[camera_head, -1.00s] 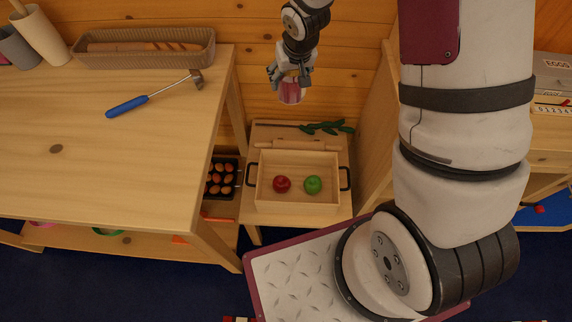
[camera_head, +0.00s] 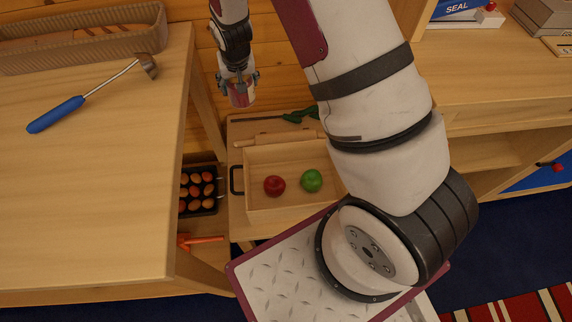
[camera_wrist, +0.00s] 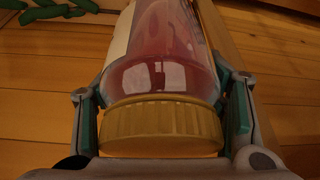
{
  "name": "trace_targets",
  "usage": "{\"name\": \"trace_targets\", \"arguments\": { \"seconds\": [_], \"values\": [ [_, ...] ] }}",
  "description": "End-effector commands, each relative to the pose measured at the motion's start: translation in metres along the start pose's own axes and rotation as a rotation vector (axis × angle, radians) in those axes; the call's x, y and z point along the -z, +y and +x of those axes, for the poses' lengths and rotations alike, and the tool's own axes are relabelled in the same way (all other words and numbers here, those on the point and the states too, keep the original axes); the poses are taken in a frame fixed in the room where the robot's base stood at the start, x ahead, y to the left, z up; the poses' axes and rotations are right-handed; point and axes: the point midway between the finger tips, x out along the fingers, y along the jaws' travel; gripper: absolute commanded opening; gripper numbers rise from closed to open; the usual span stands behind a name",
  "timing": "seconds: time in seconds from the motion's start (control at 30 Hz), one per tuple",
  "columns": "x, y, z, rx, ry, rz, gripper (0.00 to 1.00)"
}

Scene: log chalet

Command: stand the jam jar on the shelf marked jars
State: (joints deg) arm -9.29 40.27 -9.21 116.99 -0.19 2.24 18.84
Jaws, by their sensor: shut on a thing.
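The jam jar (camera_head: 242,95) is in my gripper (camera_head: 239,84), held in the air above the low stand with the wooden tray, near the log wall. In the wrist view the jar (camera_wrist: 165,62) shows red contents, a pale label on its left side and a ribbed yellow-gold lid (camera_wrist: 162,124) close to the camera. The two fingers of my gripper (camera_wrist: 163,115) stand on either side of the jar and are shut on it. No shelf marked jars can be made out.
A wooden tray (camera_head: 285,208) holds a red apple (camera_head: 274,186) and a green apple (camera_head: 311,181). Eggs (camera_head: 196,191) sit beside that table. A wooden unit (camera_head: 480,110) stands at right.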

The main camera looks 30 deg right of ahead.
Motion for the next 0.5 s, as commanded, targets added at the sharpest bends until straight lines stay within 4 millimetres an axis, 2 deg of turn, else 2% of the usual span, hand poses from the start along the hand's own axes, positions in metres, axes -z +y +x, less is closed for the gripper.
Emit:
{"name": "trace_targets", "arguments": {
  "seconds": [0.03,0.1,0.5],
  "values": [
    [0.001,-0.003,0.017,-0.003,0.003,0.007,0.05],
    [0.001,-0.003,0.033,-0.009,0.004,0.021,0.05],
    [0.002,-0.010,0.114,-0.040,0.019,0.091,0.05]
  ]
}}
